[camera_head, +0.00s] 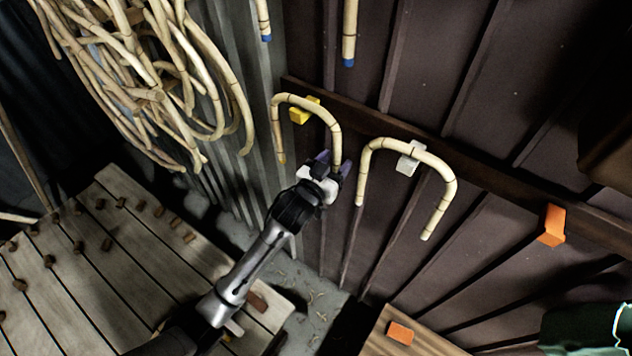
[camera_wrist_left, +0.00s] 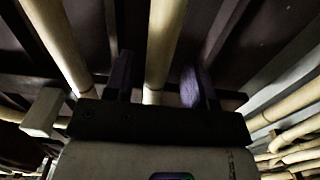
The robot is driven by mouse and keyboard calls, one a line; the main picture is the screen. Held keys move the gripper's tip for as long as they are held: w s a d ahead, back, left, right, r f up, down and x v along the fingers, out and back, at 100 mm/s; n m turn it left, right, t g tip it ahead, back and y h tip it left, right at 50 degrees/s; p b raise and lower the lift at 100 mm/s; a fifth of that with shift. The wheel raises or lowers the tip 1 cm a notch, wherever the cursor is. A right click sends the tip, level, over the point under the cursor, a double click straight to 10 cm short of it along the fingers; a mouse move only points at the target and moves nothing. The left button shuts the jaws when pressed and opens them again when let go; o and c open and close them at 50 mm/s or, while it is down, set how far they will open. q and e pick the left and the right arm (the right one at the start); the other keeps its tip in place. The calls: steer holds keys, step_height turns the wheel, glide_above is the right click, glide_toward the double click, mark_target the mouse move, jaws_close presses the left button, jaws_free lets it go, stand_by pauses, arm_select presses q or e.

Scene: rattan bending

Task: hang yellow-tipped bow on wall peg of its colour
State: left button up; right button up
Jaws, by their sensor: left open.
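The yellow-tipped bow (camera_head: 334,121) is a pale cane arch with its bend over the yellow wall peg (camera_head: 300,115). Its left leg points down and ends in a yellow tip; the lower right leg is hidden by my gripper. My left gripper (camera_head: 333,163) is open at that right leg. In the left wrist view, the open fingers of my left gripper (camera_wrist_left: 157,82) stand on either side of the bow's cane leg (camera_wrist_left: 161,45). I cannot tell whether either finger touches it. My right gripper is not in view.
Another bow (camera_head: 440,172) hangs on the white peg (camera_head: 407,160) to the right. An orange peg (camera_head: 552,226) on the rail (camera_head: 480,172) is bare. Blue-tipped canes (camera_head: 349,35) hang above. A cane bundle (camera_head: 150,75) hangs upper left, over a slatted wooden bench (camera_head: 90,285).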

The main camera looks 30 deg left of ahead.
arm_select(q)
steer(key=s+a, duration=0.1)
steer(key=s, duration=1.1)
steer(key=shift+a+b, duration=0.3)
steer(key=shift+a, duration=0.1)
steer(key=s+a+p, duration=0.1)
steer(key=s+p, duration=0.1)
steer(key=s, duration=0.6)
steer(key=shift+s+a, duration=0.2)
steer(key=shift+s, duration=0.2)
stand_by(0.4)
